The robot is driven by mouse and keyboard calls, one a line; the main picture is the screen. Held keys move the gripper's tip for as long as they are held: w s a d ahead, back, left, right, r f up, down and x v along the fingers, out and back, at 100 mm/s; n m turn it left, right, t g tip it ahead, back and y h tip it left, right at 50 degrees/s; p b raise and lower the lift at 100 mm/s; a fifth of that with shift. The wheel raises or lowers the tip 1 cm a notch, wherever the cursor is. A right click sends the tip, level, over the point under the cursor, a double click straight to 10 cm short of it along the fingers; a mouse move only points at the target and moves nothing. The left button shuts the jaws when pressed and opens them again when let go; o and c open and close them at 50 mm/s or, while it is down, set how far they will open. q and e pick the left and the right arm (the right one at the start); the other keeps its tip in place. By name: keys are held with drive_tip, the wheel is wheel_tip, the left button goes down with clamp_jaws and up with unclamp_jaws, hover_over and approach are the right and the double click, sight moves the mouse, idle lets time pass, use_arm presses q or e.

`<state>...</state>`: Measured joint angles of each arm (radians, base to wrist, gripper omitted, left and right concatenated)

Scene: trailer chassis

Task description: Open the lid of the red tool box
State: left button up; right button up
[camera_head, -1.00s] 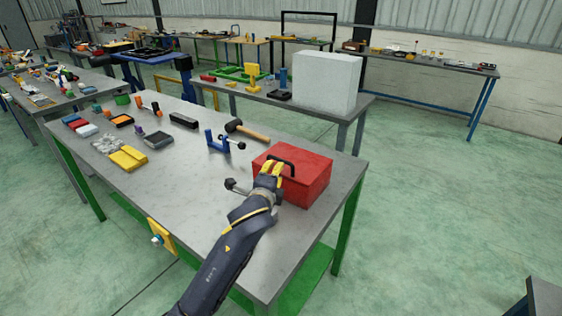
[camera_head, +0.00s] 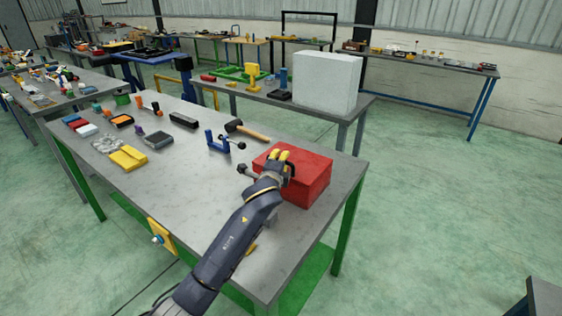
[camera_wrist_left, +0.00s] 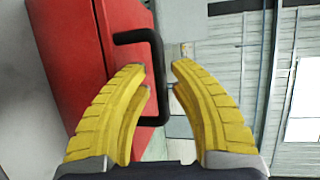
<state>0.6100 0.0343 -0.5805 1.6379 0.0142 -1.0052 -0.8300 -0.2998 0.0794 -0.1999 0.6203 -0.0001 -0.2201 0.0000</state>
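The red tool box (camera_head: 312,186) stands at the right end of the grey workbench, its lid down. It also shows at the left of the left wrist view (camera_wrist_left: 66,55). Its black handle (camera_wrist_left: 155,50) is a bracket-shaped bar. My left gripper (camera_head: 280,155) is at the handle, over the near side of the lid. In the left wrist view its yellow fingers (camera_wrist_left: 160,68) are apart, with the handle bar in the gap between the tips. The bar lies close to the left finger; contact is unclear. My right gripper is not in view.
A blue clamp-like tool (camera_head: 218,144) and a wooden-handled hammer (camera_head: 246,131) lie left of the box. A large white block (camera_head: 326,82) stands on the table behind.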

use_arm(q)
clamp_jaws()
drive_tip(key=shift+r, duration=0.1)
idle(0.3)
